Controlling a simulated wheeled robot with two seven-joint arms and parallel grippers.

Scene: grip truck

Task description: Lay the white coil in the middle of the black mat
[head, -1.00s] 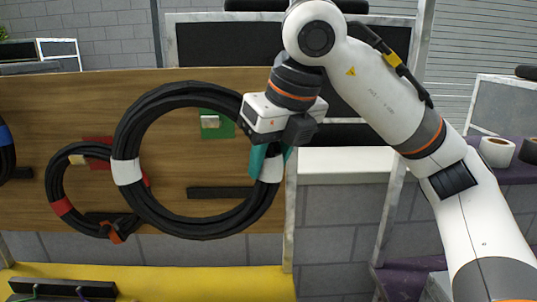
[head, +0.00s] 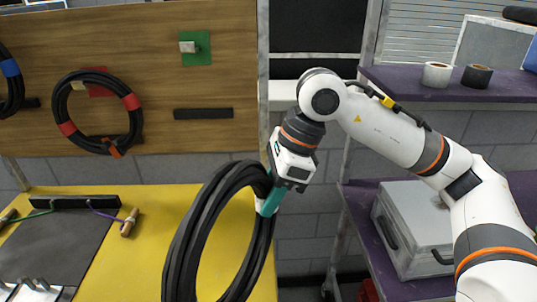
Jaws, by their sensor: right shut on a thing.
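The white coil (head: 190,238), a thick black cable ring with white tape, hangs upright from my right gripper (head: 269,203). The teal fingers are shut on its upper right part at the white tape. It is seen turned partly edge-on, and its lower end is cut off by the bottom of the head view. The black mat (head: 55,245) lies flat on the yellow table top at the lower left. The coil is to the right of the mat and apart from it. My left gripper is not in view.
A red-taped coil (head: 66,112) and a blue-taped coil (head: 12,85) hang on the wooden board (head: 140,60). A dark bar (head: 75,202) with coloured cords lies at the mat's back edge. A grey case (head: 412,225) sits on the right shelf.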

